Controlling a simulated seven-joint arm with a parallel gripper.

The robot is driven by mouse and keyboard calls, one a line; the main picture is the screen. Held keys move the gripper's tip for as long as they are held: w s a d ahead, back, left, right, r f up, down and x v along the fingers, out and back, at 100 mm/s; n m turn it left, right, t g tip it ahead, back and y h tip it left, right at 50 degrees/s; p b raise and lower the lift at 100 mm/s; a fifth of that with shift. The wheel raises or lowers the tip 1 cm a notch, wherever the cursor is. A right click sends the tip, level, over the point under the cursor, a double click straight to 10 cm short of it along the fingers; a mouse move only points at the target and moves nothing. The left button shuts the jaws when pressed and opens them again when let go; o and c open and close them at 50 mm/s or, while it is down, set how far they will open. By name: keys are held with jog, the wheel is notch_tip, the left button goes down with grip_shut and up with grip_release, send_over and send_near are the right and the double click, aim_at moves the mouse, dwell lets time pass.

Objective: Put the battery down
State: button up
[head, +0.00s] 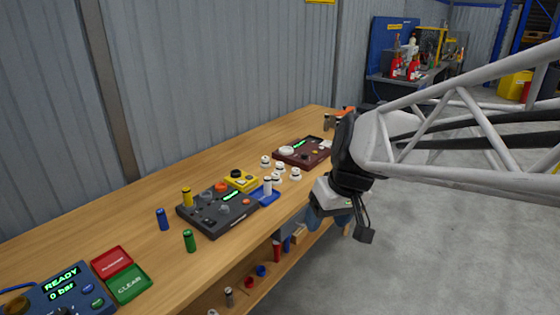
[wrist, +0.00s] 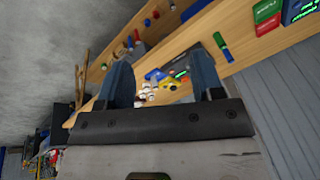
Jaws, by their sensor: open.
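Several battery-like cylinders stand upright on the wooden bench: a blue one (head: 162,219), a green one (head: 190,241) and a yellow one (head: 187,197) by the dark console (head: 212,222). A white cylinder (head: 267,187) stands at the small blue tray (head: 264,197). I cannot tell which is the task's battery. My gripper (wrist: 162,75) is open, with nothing seen between its blue fingers. In the head view it hangs beyond the bench's front edge, right of the tray and partly hidden by my arm. The green cylinder also shows in the wrist view (wrist: 220,42).
Several white knobbed pieces (head: 280,168) stand behind the tray. A maroon console (head: 303,151) is farther back. Red (head: 111,262) and green (head: 129,284) pads and a blue READY display box (head: 62,292) are at the near left. A lower shelf (head: 245,285) holds small items.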

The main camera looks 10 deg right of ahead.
jog(key=s+d+f+m+h, duration=0.1)
jog(key=s+d+m+h, duration=0.1)
jog(key=s, duration=1)
jog(key=shift+s+d+f+m+h, duration=0.15)
jog(key=shift+d+f+m+h, duration=0.2)
jog(key=shift+d+m, duration=0.2)
